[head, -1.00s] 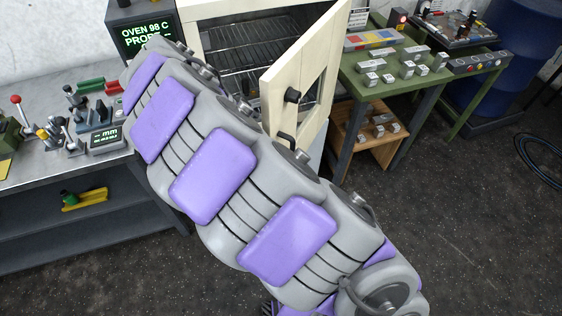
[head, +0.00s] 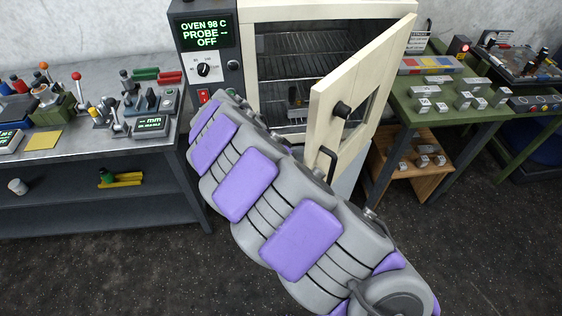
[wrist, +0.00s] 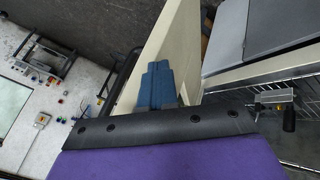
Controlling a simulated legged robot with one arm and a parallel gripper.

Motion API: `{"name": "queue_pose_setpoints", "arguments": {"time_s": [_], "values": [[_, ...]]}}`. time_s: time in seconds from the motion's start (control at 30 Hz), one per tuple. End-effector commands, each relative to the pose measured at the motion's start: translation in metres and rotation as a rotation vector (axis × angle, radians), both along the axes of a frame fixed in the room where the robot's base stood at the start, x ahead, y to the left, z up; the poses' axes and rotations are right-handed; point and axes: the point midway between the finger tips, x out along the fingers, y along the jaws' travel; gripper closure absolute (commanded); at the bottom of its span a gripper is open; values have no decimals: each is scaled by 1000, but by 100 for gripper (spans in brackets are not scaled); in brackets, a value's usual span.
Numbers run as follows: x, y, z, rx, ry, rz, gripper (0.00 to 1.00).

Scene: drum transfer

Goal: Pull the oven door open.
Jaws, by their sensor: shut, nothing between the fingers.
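The oven's inside shows wire racks (head: 300,62). In the head view my grey and purple arm reaches toward the oven and hides my gripper. In the wrist view the blue fingers of my gripper (wrist: 158,84) are together and empty, close against the cream door (wrist: 183,45) in the picture. I cannot tell whether they touch it. A dark handle bar (wrist: 118,82) shows left of the door there.
A control box (head: 206,48) reading "OVEN 98 C" stands left of the oven. A grey bench (head: 60,165) with tools is at left. A green table (head: 440,112) with metal blocks is at right, near the door. A small dark-handled item (wrist: 285,108) sits at the rack. Floor in front is clear.

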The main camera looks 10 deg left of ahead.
Motion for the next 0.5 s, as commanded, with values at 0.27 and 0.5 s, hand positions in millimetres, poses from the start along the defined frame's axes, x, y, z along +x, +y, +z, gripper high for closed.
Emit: {"name": "queue_pose_setpoints", "arguments": {"time_s": [0.27, 0.5], "values": [[-10, -28, -10, -5, 1, -4, 100], [-15, -38, -10, -4, 0, 0, 100]]}}
